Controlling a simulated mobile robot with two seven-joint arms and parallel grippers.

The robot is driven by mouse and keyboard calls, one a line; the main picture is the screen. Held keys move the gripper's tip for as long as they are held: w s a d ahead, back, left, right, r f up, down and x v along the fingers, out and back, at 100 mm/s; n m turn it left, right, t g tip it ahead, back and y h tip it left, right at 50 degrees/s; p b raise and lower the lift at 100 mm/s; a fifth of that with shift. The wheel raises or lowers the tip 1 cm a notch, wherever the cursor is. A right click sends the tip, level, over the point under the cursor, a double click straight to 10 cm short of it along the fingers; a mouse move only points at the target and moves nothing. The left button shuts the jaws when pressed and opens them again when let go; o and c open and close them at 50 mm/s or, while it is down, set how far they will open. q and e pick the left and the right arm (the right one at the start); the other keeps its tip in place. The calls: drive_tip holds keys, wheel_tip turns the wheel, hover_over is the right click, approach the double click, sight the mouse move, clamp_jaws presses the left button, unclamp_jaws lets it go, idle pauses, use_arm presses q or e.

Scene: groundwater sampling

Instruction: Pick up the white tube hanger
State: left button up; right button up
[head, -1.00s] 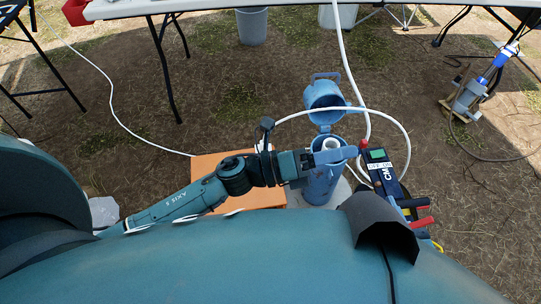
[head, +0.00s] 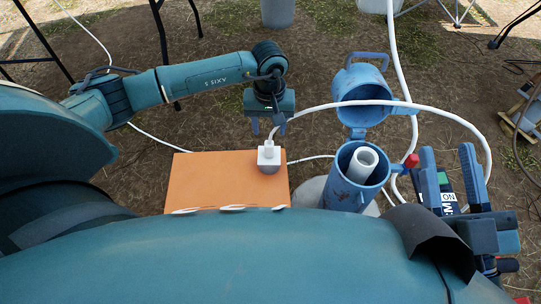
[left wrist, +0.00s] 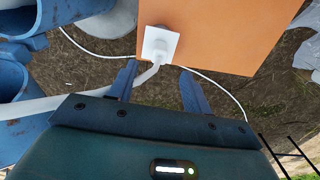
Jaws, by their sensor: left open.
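The white tube hanger (head: 268,153) is a small white block on the orange box, with the white tube (head: 440,110) running from it. It also shows in the left wrist view (left wrist: 160,44) at the box's edge. My left gripper (head: 268,128) is open just behind the hanger, fingers pointing down. In the left wrist view the gripper (left wrist: 160,80) has the tube between its fingers, and the hanger lies just beyond the tips.
The orange box (head: 200,185) stands on bare ground. To its right is an open blue cylinder (head: 340,190) with a white pipe (head: 362,165) inside and its blue lid (head: 362,85) swung back. Table legs (head: 165,60) and a bucket (head: 278,12) are behind.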

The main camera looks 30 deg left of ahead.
use_arm(q)
wheel_tip(320, 180, down, 4)
drive_tip(key=shift+f+b, duration=0.15)
drive_tip(key=shift+b, duration=0.5)
drive_tip(key=f+b, duration=0.1)
drive_tip(key=f, duration=0.1)
drive_tip(key=f+b, duration=0.1)
drive_tip(key=f, duration=0.1)
drive_tip(key=shift+w+a+f+b, duration=0.15)
drive_tip(key=shift+w+f+b, duration=0.1)
drive_tip(key=shift+b, duration=0.1)
drive_tip(key=shift+f, duration=0.25)
use_arm(e)
drive_tip(key=r+n+y, duration=0.3)
drive_tip(key=n+y, duration=0.1)
drive_tip(key=r+n+y, duration=0.2)
drive_tip(key=shift+s+d+r, duration=0.25)
drive_tip(key=shift+r, duration=0.05)
use_arm(q)
clamp_jaws()
use_arm(e)
drive_tip(key=shift+t, duration=0.3)
